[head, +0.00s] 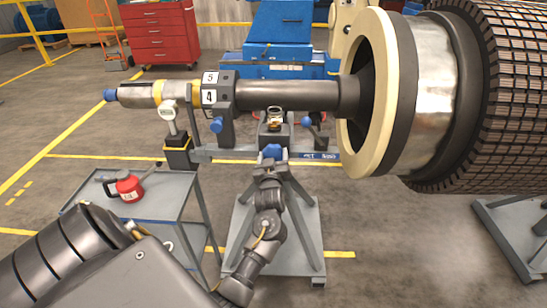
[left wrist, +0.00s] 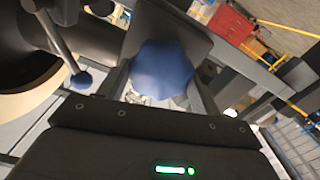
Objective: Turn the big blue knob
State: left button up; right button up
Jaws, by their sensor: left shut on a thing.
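The big blue knob (head: 272,151) sits at the front of the rotor stand, below the dark shaft. My left gripper (head: 271,162) reaches up to it from below and is shut on it. The gripper hides part of the knob's lower side. My right gripper is in neither view.
Small blue knobs (head: 216,125) (head: 306,121) flank the big one on levers. The rotor shaft (head: 295,95) runs above, with a large cream-rimmed drum (head: 375,95) at right. A grey cart (head: 150,205) with a red can (head: 127,188) stands at left.

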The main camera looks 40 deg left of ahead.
pick_arm(q)
jog(key=n, duration=0.2)
jog(key=shift+n, duration=0.9)
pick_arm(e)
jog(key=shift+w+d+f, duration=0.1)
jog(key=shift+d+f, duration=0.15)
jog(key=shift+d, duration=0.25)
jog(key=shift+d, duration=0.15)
pick_arm(q)
jog(key=o, duration=0.9)
jog(key=shift+c, duration=0.2)
jog(key=shift+o, duration=0.7)
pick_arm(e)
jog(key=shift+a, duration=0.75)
